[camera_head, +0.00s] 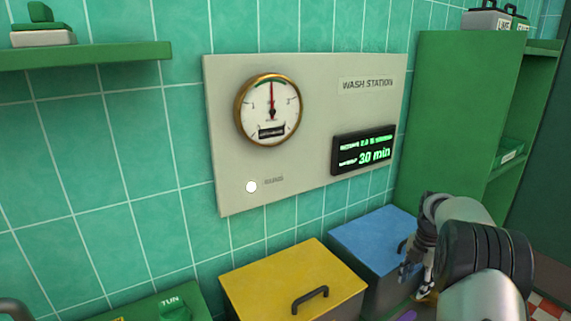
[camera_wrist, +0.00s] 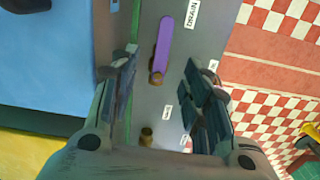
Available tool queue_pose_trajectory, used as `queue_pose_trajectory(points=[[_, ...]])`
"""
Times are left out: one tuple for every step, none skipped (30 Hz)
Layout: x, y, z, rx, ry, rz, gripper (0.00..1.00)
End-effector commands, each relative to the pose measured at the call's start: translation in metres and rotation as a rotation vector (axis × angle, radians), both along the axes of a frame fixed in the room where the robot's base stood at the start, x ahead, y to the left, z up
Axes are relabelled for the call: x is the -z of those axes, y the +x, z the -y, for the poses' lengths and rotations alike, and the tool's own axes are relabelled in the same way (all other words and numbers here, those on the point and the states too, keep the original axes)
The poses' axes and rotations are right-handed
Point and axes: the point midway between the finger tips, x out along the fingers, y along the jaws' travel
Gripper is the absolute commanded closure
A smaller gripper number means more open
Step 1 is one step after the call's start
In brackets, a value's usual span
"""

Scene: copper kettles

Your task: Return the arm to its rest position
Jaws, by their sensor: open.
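My gripper (camera_wrist: 158,95) is open in the wrist view, with its two fingers apart and nothing between them. Below it is a grey surface (camera_wrist: 160,20) with a purple handle (camera_wrist: 163,42), a small brass knob (camera_wrist: 147,135) and white labels. In the head view my arm reaches in from the lower right, and my gripper (camera_head: 418,275) points down beside the blue box. The purple piece (camera_head: 407,315) just shows at the bottom edge there. Whether the fingers touch anything is hard to tell.
A blue box (camera_head: 372,237) and a yellow box (camera_head: 290,275) with dark handles stand under a wash station panel (camera_head: 310,100) with a gauge (camera_head: 270,108) and a lit display (camera_head: 363,149). A green shelf unit (camera_head: 460,110) stands at right. Red-and-white checked floor (camera_wrist: 270,110) lies right of the grey surface.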

Motion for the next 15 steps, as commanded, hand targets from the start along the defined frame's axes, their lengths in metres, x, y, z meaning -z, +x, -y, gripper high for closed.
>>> queue_pose_trajectory(points=[[-0.023, 0.0, -0.013, 0.047, -0.007, 0.018, 0.57], [-0.035, -0.002, -0.021, 0.089, -0.01, 0.027, 0.57], [-0.053, -0.006, -0.033, 0.151, -0.012, 0.04, 0.57], [-0.067, -0.01, -0.043, 0.202, -0.012, 0.051, 0.57], [-0.08, -0.015, -0.053, 0.255, -0.012, 0.062, 0.57], [-0.097, -0.022, -0.067, 0.327, -0.012, 0.078, 0.57], [-0.108, -0.028, -0.077, 0.38, -0.01, 0.089, 0.57], [-0.12, -0.035, -0.087, 0.434, -0.007, 0.1, 0.57], [-0.135, -0.045, -0.1, 0.505, -0.001, 0.116, 0.57], [-0.144, -0.053, -0.111, 0.558, 0.003, 0.126, 0.57], [-0.154, -0.061, -0.12, 0.611, 0.009, 0.139, 0.57], [-0.166, -0.073, -0.133, 0.683, 0.018, 0.154, 0.57], [-0.174, -0.083, -0.143, 0.736, 0.026, 0.166, 0.57], [-0.181, -0.093, -0.152, 0.79, 0.035, 0.177, 0.57], [-0.19, -0.107, -0.164, 0.86, 0.047, 0.19, 0.57]])
